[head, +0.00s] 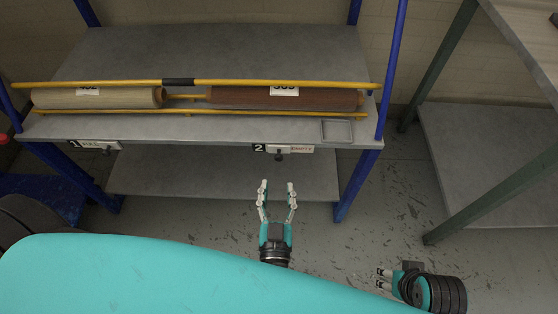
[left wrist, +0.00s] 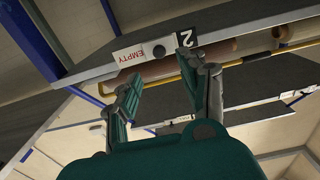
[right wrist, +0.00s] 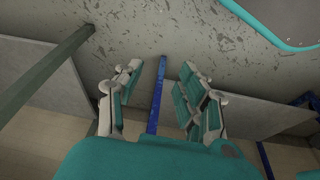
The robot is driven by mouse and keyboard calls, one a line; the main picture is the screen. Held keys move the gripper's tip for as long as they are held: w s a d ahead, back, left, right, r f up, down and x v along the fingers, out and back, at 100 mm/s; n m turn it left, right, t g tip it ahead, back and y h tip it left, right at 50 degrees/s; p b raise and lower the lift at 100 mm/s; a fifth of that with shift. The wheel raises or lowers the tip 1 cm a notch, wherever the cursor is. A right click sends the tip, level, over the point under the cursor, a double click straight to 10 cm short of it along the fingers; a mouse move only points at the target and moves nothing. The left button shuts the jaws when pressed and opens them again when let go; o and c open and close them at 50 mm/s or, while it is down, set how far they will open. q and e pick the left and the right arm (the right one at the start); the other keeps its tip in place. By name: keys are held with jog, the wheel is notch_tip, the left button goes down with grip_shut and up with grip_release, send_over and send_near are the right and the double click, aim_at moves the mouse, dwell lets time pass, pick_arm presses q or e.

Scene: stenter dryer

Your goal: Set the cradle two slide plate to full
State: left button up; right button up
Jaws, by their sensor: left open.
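The cradle two slide plate (head: 301,149) is on the front edge of the rack shelf, beside the black "2" label (head: 258,148). A dark knob (head: 279,156) sits at it. In the left wrist view the plate (left wrist: 130,56) reads EMPTY, with the round knob (left wrist: 159,51) between that word and the "2". My left gripper (head: 277,186) is open and empty, in front of and below the plate in the head view, apart from it. My right gripper (head: 382,279) is open and empty over the floor at the lower right; its spread fingers show in the right wrist view (right wrist: 158,78).
A brown roll (head: 320,99) and a beige roll (head: 120,97) lie behind yellow bars. Cradle one's plate (head: 97,144) is at the left. A small grey tray (head: 338,139) stands right of plate two. Blue posts flank the rack; a green-legged table (head: 455,135) stands right.

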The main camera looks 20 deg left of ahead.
aim_at(279, 159)
pick_arm(q)
jog(key=b+x, duration=0.1)
jog(key=x, duration=0.7)
jog(key=shift+w+a, duration=0.1)
jog(key=shift+w, duration=0.3)
pick_arm(e)
jog(key=v, duration=0.4)
pick_arm(q)
grip_shut()
